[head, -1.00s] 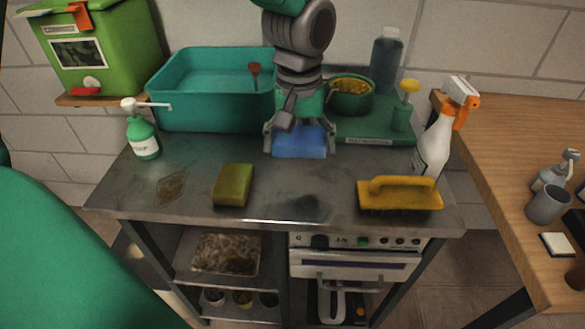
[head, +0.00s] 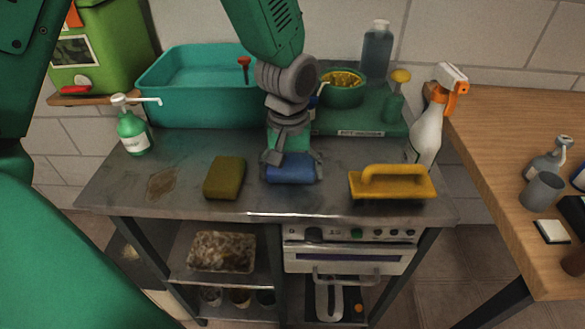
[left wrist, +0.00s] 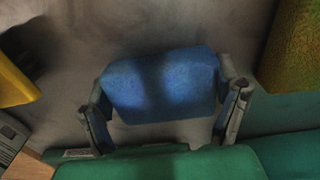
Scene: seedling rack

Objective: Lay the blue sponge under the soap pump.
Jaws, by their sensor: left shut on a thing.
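The blue sponge (head: 291,171) is between the fingers of my left gripper (head: 290,166), over the middle of the metal counter. In the left wrist view the sponge (left wrist: 160,84) fills the gap, with a finger of the gripper (left wrist: 165,108) at each side. I cannot tell whether it touches the counter or hangs just above it. The soap pump (head: 134,133), a green bottle with a white label and a white spout pointing right, stands upright at the counter's left, well apart from the sponge. My right gripper is not in view.
A green-yellow sponge (head: 224,178) lies between the pump and my left gripper. A brown stain (head: 162,184) marks the counter before the pump. A teal basin (head: 190,108) stands behind. A yellow-handled brush (head: 392,184) and a spray bottle (head: 428,138) stand right.

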